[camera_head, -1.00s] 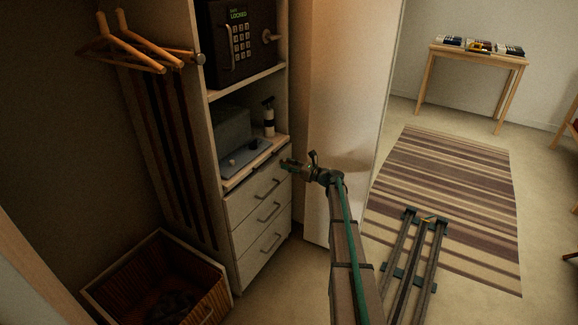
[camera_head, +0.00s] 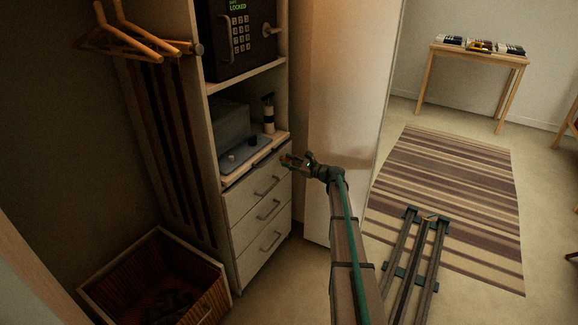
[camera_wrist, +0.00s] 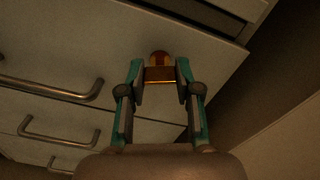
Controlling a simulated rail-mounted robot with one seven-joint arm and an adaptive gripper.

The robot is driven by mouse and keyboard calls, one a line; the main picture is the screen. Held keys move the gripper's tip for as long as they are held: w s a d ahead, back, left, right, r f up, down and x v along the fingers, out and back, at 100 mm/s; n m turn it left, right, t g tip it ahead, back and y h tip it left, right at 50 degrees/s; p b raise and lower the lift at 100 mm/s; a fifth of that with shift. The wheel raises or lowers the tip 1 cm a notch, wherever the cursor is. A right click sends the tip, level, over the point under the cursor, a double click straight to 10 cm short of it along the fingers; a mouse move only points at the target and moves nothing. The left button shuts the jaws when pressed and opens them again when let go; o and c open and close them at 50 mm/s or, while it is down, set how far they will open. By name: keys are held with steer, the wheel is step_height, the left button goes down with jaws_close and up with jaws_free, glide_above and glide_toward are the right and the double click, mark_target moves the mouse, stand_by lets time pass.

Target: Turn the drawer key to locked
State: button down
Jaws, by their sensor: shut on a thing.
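The white drawer unit (camera_head: 262,217) stands in the wardrobe, with several drawers and bar handles. My gripper (camera_head: 287,160) is at the right end of the top drawer's front. In the wrist view my gripper (camera_wrist: 160,76) is shut on the brass drawer key (camera_wrist: 160,75), with one finger on each side of its flat bow. A round brass part (camera_wrist: 160,58) shows behind the key, against the top drawer's front (camera_wrist: 90,45). The bow's broad side looks level in the wrist view. The key is too small to make out in the head view.
A safe (camera_head: 240,38) showing LOCKED sits on the shelf above. A tray with a bottle (camera_head: 268,115) stands over the drawers. A wooden basket (camera_head: 160,280) is on the floor at left. A pale door panel (camera_head: 345,120) stands close right of my gripper.

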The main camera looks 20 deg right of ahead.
steer(key=n+b, duration=0.1)
steer(key=n, duration=0.1)
steer(key=n+b, duration=0.1)
steer(key=b, duration=0.1)
steer(key=shift+f+n, duration=0.2)
steer(key=shift+n, duration=0.2)
steer(key=n+b, duration=0.3)
steer(key=shift+n, duration=0.3)
steer(key=n+b, duration=0.4)
steer(key=shift+n, duration=0.4)
steer(key=shift+r+n+b, duration=0.15)
steer(key=shift+n+b, duration=0.55)
steer(key=c, duration=0.8)
jaws_free()
